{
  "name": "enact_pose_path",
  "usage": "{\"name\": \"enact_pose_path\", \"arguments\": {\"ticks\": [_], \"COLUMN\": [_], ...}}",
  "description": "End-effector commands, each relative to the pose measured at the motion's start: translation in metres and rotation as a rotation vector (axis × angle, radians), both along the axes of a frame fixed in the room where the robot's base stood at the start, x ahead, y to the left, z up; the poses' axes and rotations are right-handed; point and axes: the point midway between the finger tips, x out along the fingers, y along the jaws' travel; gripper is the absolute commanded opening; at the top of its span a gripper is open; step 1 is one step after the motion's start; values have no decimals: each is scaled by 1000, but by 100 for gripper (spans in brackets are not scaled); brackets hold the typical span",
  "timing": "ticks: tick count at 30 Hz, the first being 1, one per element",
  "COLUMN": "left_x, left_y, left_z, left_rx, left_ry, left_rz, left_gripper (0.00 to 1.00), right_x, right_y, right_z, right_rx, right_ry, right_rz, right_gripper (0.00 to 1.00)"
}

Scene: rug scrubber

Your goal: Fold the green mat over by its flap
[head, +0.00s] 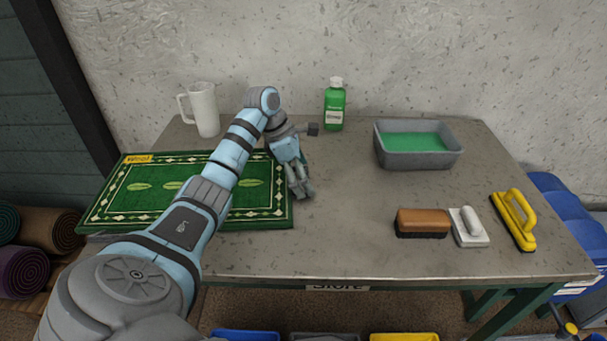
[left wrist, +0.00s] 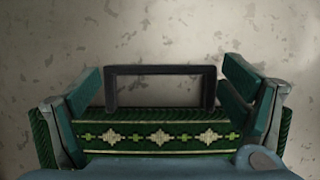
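The green mat (head: 135,195) lies flat at the left of the table, with a patterned border and a yellow tag (head: 139,158). My left arm crosses over it. My left gripper (head: 303,192) points down at the mat's right edge. In the left wrist view its two fingers (left wrist: 160,92) are spread apart with nothing clamped. Between them shows a dark, squared loop (left wrist: 160,70), which looks like the flap, standing out from the mat's edge (left wrist: 160,136). I cannot tell whether the fingers touch it. In the head view the gripper hides the loop. My right gripper is out of view.
A white jug (head: 205,110) and a green bottle (head: 335,107) stand at the back. A grey tub (head: 417,160) of green liquid, a brown brush (head: 422,222), a white-handled scrubber (head: 469,228) and a yellow brush (head: 514,220) are right. The table's middle (head: 345,220) is clear.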

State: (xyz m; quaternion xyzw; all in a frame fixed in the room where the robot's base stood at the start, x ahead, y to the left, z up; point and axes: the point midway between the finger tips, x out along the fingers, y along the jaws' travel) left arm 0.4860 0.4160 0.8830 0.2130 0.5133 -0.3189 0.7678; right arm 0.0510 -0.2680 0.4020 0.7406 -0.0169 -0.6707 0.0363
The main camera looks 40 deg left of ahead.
Motion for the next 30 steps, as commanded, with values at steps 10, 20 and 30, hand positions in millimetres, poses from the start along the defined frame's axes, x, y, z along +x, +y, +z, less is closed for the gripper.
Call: {"name": "enact_pose_path", "arguments": {"ticks": [10,20,30], "left_x": [-1,-7,-25], "left_y": [1,8,26], "left_z": [8,57,119], "left_rx": [-16,-138,-314], "left_ry": [-18,-141,-317], "left_rz": [0,2,4], "left_gripper": [41,41,41], "right_x": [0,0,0], "right_y": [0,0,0], "right_z": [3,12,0], "right_rx": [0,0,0], "right_ry": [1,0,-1], "right_rz": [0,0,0], "right_gripper": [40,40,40]}}
